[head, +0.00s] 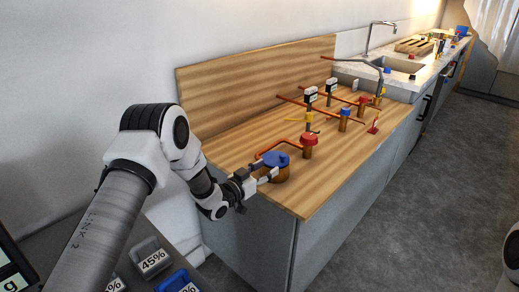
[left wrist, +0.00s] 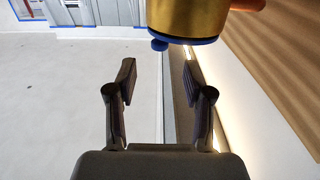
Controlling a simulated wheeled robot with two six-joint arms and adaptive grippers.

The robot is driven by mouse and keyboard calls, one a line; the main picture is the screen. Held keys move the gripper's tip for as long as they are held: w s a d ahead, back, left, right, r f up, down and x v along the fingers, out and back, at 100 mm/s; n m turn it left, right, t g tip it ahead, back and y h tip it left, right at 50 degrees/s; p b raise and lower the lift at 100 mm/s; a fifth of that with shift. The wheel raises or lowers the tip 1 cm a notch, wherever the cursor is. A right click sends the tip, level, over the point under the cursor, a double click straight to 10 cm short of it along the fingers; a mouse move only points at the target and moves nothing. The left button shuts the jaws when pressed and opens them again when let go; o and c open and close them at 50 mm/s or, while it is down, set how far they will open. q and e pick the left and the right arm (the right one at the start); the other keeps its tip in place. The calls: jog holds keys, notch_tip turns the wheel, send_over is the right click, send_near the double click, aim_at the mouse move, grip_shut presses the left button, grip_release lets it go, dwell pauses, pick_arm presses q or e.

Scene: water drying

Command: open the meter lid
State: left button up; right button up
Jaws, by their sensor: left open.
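The meter has a round blue lid (head: 275,158) on a brass body (head: 281,174) and stands at the near left end of the wooden counter. The lid is down on the body. My left gripper (head: 268,171) is beside the meter on its near left side. In the left wrist view my left gripper (left wrist: 158,80) has its fingers apart with nothing between them. The brass body (left wrist: 188,18) is ahead of the fingertips, with the blue lid rim (left wrist: 192,40) and a small blue tab (left wrist: 159,45) at its edge. My right gripper is not seen.
A red-capped meter (head: 308,141) stands just behind on a copper pipe. Several pipes, blue and red caps and small labels stand farther along the wooden counter (head: 330,180). A wooden backboard (head: 250,85) rises behind. Grey and blue percentage-labelled blocks (head: 150,257) lie at the lower left.

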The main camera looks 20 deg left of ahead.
aim_at(281, 158)
pick_arm(q)
jog(key=x, duration=0.7)
jog(key=shift+w+r+p, duration=0.1)
jog(key=shift+w+p, duration=0.05)
jog(key=shift+p, duration=0.15)
jog(key=shift+w, duration=0.25)
jog(key=shift+d, duration=0.15)
jog(key=shift+r, duration=0.1)
jog(key=shift+c, duration=1.3)
grip_shut()
